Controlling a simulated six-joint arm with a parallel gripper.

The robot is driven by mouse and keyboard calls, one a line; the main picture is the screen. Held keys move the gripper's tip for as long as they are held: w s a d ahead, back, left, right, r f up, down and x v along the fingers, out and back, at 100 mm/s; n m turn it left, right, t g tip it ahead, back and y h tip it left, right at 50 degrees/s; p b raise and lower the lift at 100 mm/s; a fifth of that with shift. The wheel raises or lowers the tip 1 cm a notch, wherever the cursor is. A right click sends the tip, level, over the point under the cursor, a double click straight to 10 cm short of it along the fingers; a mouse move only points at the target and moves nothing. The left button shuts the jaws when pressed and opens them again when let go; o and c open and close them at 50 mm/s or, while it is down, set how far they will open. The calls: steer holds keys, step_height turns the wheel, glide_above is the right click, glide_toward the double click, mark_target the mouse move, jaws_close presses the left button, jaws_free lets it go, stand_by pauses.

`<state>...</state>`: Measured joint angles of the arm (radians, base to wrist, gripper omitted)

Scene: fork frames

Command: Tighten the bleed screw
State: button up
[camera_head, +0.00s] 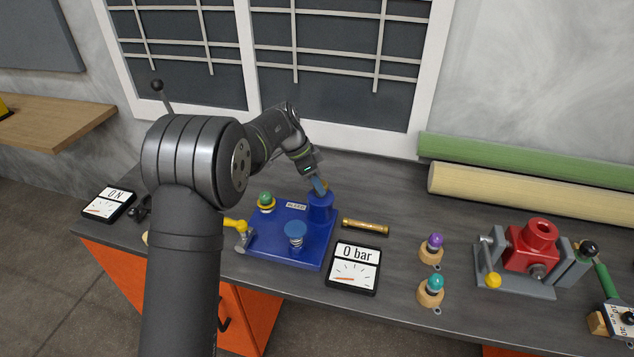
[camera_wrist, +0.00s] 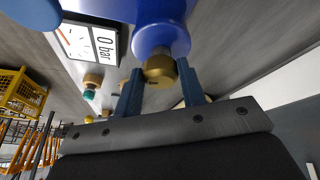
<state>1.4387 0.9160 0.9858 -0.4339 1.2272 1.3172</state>
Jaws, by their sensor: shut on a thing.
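The brass bleed screw (camera_wrist: 160,72) sits at the end of the blue cylinder (camera_wrist: 162,38) in the wrist view. My gripper (camera_wrist: 159,66) has its two blue fingers on either side of the screw and is shut on it. In the head view my gripper (camera_head: 319,185) comes down on top of the blue cylinder (camera_head: 320,208), and its fingers mostly hide the screw. The cylinder stands at the back right of the blue base block (camera_head: 276,243). A small label plate (camera_head: 297,205) lies on the block. I cannot tell how far the screw is turned.
A red vise-like fixture (camera_head: 533,245) stands farther right.

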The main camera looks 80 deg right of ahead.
steer(key=shift+d+r+m+y, duration=0.15)
steer(key=shift+m+y, duration=0.35)
steer(key=shift+m, duration=1)
steer(key=o, duration=1)
steer(key=v, duration=1.7)
steer(key=shift+w+d, duration=0.15)
steer(key=shift+w, duration=0.05)
steer(key=shift+r, duration=0.1)
steer(key=x, duration=1.7)
steer(key=shift+s+f, duration=0.2)
steer(key=shift+f, duration=0.05)
